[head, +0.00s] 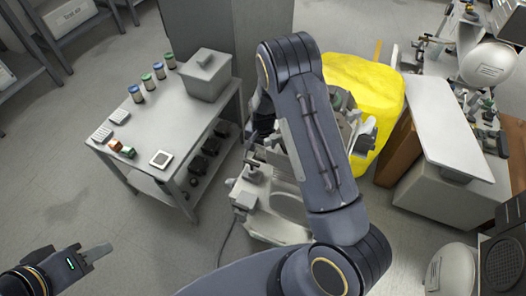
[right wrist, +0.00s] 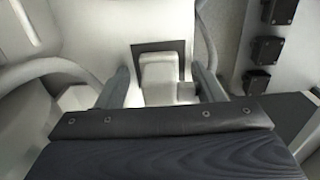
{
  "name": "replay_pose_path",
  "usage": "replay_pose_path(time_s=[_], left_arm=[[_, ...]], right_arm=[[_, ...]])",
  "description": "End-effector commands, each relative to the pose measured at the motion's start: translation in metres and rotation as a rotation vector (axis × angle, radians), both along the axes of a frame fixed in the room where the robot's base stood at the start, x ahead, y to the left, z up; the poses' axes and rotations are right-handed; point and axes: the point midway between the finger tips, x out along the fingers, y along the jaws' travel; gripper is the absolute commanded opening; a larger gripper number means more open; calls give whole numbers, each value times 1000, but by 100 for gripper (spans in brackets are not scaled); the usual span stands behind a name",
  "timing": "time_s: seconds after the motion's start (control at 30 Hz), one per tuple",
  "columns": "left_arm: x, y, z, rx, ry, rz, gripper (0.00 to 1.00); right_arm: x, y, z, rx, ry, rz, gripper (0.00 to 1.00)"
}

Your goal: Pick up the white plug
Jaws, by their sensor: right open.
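The white plug (right wrist: 160,80) shows in the right wrist view, a pale block against a dark square plate on a white body. My right gripper (right wrist: 164,84) is open, with one finger to the left of the plug and one to its right; I cannot tell if either touches it. In the head view my right arm covers most of this spot, and the plug cannot be made out there. My left gripper (head: 92,257) is at the lower left over bare floor, apart from everything; whether its jaws are open is unclear.
A grey table (head: 182,130) with a lidded bin (head: 205,77), several small jars and boxes stands on the left. The white compressor machine (head: 275,205) is under my right arm. A yellow covered object (head: 372,95) and a white-topped cabinet (head: 440,125) stand on the right. The lower-left floor is clear.

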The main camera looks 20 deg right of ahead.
Motion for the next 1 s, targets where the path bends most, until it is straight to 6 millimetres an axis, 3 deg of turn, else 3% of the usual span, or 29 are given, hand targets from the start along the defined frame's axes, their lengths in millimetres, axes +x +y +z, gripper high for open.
replay_pose_path(time_s=[0.03,0.4,0.77,1.0], left_arm=[[0,0,0,0,0,0,36],[0,0,0,0,0,0,36],[0,0,3,0,0,0,36],[0,0,14,0,0,0,36]], right_arm=[[0,0,0,0,0,0,59],[0,0,1,0,0,1,12],[0,0,8,1,-1,1,12],[0,1,43,1,-2,2,12]])
